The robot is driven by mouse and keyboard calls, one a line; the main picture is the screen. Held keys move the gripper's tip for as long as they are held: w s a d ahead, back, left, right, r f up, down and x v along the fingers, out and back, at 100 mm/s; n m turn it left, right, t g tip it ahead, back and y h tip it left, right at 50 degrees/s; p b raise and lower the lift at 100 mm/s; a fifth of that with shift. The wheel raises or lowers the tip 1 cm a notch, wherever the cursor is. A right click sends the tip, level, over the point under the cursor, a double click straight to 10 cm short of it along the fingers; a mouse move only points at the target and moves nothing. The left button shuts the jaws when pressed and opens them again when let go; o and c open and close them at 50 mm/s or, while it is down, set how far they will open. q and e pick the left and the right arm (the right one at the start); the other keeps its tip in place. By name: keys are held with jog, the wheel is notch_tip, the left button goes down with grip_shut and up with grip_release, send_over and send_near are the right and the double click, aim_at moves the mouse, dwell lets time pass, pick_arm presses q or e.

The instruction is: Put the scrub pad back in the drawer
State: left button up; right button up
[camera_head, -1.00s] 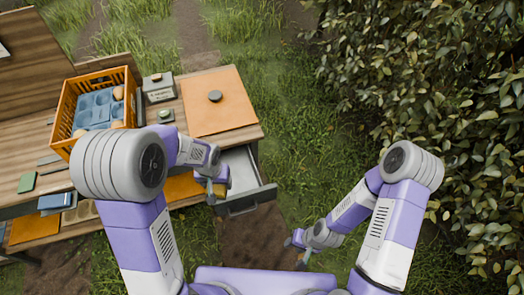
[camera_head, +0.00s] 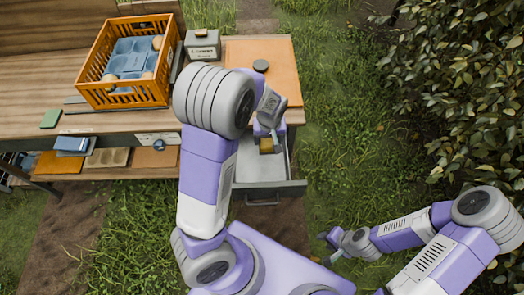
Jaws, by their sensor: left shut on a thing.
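The open drawer (camera_head: 262,169) juts out from under the right part of the wooden table, grey with a handle on its front. My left gripper (camera_head: 267,143) points down over the back part of the drawer. It is shut on a small yellow-brown thing, apparently the scrub pad (camera_head: 267,147). Most of the pad is hidden by the gripper, and I cannot tell whether it touches the drawer floor. My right gripper (camera_head: 334,246) hangs low over the grass, away from the table; its fingers are too small to read.
On the table (camera_head: 35,118) stand an orange crate (camera_head: 125,95) with blue trays and pears, a grey box (camera_head: 202,45) and an orange mat (camera_head: 275,75) with a dark round thing (camera_head: 261,66). A shelf below holds boards. Bushes (camera_head: 455,90) stand at right.

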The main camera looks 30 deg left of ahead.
pick_arm(q)
notch_tip(320, 180, down, 13)
jog(key=b, duration=0.4)
jog(key=w+a+b, duration=0.1)
jog(key=w+a+f+b, duration=0.1)
jog(key=w, duration=0.1)
jog(key=shift+w+a, duration=0.1)
jog(key=shift+w, duration=0.2)
jog(key=shift+f, duration=0.1)
jog(key=shift+f, duration=0.15)
jog(key=o, duration=1)
